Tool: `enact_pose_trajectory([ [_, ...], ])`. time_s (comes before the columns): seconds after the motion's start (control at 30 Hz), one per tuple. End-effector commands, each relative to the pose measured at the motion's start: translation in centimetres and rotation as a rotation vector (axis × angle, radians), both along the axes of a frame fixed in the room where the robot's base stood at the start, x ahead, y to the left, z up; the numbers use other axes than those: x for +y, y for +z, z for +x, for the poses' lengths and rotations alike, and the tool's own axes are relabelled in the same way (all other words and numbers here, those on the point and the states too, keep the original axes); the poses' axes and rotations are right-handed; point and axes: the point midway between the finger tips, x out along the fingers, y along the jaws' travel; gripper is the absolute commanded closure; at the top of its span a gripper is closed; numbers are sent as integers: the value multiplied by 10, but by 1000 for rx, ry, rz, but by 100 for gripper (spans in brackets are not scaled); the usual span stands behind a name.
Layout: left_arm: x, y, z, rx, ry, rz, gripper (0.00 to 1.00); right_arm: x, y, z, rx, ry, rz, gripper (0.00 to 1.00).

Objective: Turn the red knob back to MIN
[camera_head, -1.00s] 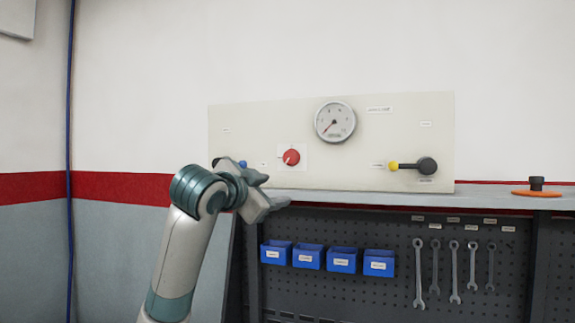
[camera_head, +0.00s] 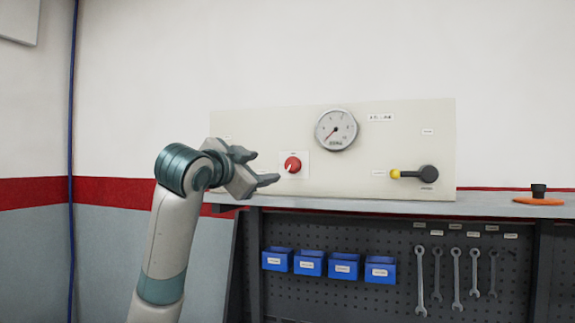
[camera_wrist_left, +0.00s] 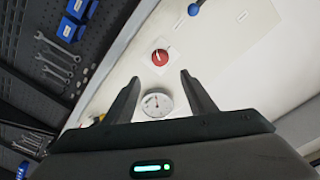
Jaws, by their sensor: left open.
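The red knob (camera_head: 292,165) sits on a white plate on the beige panel (camera_head: 240,125), left of the round gauge (camera_head: 336,130). A white pointer mark on it points to the lower left in the head view. My left gripper (camera_head: 262,167) is open and empty, just left of the knob and apart from it. In the left wrist view, the knob (camera_wrist_left: 160,57) shows beyond and between the two spread fingers (camera_wrist_left: 157,95), with the gauge (camera_wrist_left: 156,103) nearer. The gauge needle points to the lower left. My right gripper is not in view.
A black lever with a yellow tip (camera_head: 412,174) is on the panel's right side. A blue knob (camera_wrist_left: 194,9) shows in the left wrist view. The shelf edge (camera_head: 350,208) runs below the panel, above blue bins (camera_head: 311,263) and hanging wrenches (camera_head: 457,280).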

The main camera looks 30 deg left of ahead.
Motion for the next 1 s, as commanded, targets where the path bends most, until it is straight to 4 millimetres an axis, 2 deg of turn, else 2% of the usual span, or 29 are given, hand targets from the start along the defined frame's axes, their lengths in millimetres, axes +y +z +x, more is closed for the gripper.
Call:
enact_pose_trajectory([
  [0.7,21,3,121,5,0,-1,49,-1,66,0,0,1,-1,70],
  [1.0,26,0,150,3,0,1,49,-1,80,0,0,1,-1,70],
])
